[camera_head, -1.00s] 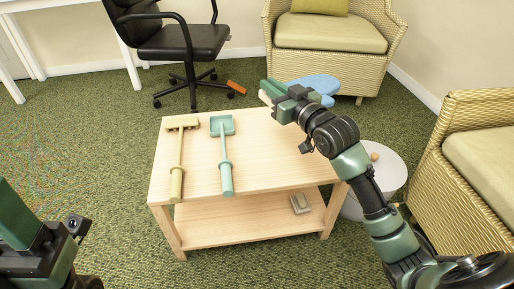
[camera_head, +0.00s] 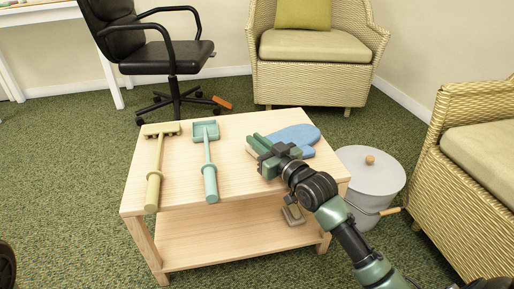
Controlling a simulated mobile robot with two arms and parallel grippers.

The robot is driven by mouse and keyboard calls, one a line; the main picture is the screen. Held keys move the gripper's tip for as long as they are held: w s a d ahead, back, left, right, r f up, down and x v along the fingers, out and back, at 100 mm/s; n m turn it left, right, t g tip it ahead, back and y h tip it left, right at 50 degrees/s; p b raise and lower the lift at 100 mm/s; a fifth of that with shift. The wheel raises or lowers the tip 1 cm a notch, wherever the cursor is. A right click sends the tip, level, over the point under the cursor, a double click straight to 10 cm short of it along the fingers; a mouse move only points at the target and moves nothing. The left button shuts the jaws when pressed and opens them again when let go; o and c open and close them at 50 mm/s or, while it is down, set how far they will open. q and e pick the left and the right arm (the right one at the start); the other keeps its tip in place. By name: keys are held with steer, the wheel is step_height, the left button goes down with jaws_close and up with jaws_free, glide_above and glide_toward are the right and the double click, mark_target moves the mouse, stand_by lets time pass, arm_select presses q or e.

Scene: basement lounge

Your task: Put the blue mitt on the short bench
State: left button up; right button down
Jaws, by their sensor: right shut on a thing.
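The blue mitt (camera_head: 300,134) is at the back right of the short bench (camera_head: 232,168), a low light-wood piece with a lower shelf. My right gripper (camera_head: 256,145) is over the bench top and shut on the mitt, which shows behind and to the right of the fingers. The fingers hide part of it. The mitt lies flat, at or just above the top; I cannot tell whether it touches the wood. My left gripper is out of view.
A yellowish rake-like tool (camera_head: 157,165) and a teal scoop (camera_head: 208,160) lie on the bench's left half. A white lidded bucket (camera_head: 372,178) stands at the right. Wicker armchairs (camera_head: 310,85) and a black office chair (camera_head: 160,50) stand around.

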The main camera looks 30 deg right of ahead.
stand_by(0.3)
steer(key=c, duration=1.5)
jaws_free()
